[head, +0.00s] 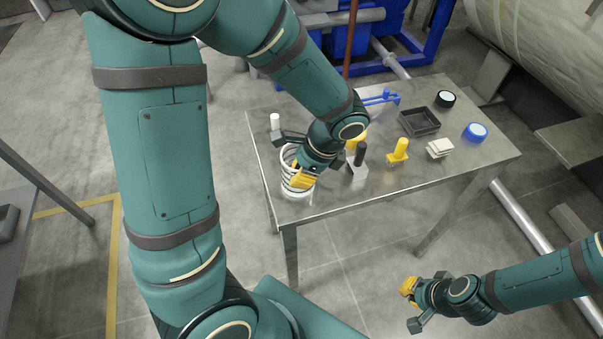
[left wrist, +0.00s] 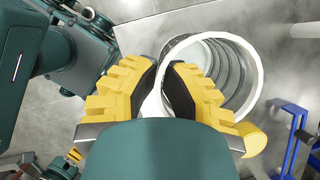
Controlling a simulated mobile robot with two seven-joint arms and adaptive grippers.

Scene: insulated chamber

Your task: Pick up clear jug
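The clear jug (head: 289,190) stands upright at the near left corner of the metal table, with light rings showing through its wall. In the left wrist view its round rim and ringed inside (left wrist: 246,62) show close up. My left gripper (head: 303,180) is at the jug's upper part. Its yellow fingers (left wrist: 163,80) are close together with the jug's wall between them, one finger over the opening and one outside. I cannot tell whether both pads press on the wall. My right gripper (head: 409,307) is open and empty, low in front of the table.
The table (head: 370,200) also holds a white bottle (head: 275,121), a black-topped item (head: 359,156), a yellow item (head: 399,149), a black tray (head: 420,121), white blocks (head: 439,148) and round black (head: 446,98) and blue (head: 475,131) items. Its front right part is clear.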

